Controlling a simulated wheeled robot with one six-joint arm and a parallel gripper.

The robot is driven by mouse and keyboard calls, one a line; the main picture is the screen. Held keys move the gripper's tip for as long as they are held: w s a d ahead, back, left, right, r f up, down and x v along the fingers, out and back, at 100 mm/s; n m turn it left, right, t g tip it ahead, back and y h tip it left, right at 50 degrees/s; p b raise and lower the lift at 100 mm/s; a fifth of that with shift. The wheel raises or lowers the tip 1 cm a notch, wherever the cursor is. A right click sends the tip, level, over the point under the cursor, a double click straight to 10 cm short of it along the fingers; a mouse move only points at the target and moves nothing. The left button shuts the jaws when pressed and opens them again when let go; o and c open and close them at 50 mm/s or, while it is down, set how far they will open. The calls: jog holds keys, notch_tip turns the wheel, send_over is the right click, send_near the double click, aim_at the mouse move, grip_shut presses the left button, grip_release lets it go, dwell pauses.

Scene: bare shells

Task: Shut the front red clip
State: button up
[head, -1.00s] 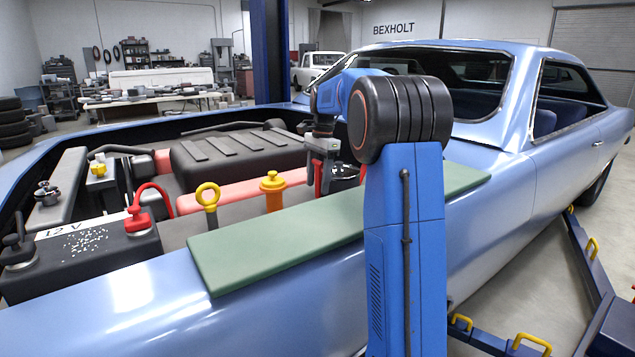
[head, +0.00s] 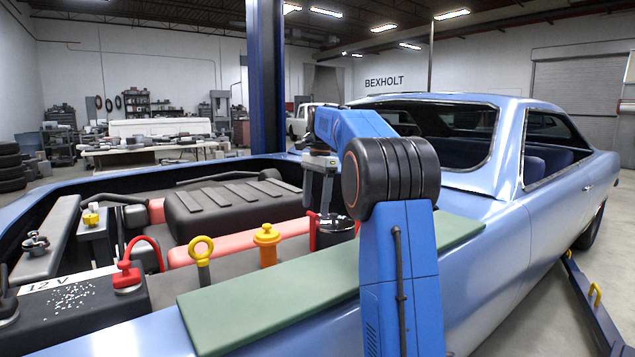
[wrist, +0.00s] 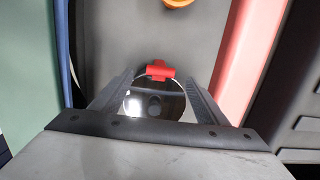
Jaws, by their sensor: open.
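A red clip (wrist: 160,70) shows in the wrist view at the far rim of a round, shiny canister lid (wrist: 150,106). In the head view, a thin red upright part (head: 312,229) shows at the left side of the dark canister (head: 335,234); whether it is the same clip, I cannot tell. My gripper (head: 320,208) points down over the canister. Its fingers (wrist: 152,90) are spread wide in the wrist view, with the lid and clip showing between them and nothing held. My arm hides the canister's right side in the head view.
An orange cap (head: 267,245), a yellow ring dipstick (head: 202,252) and a battery (head: 75,315) with a red terminal clamp (head: 127,275) stand to the left. A green mat (head: 300,290) lies on the fender. A pink-red bar (wrist: 245,60) runs beside the canister.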

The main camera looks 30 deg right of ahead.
aim_at(318, 222)
notch_tip(318, 222, up, 7)
jog(key=shift+d, duration=0.4)
jog(key=shift+f, duration=0.1)
dwell(0.3)
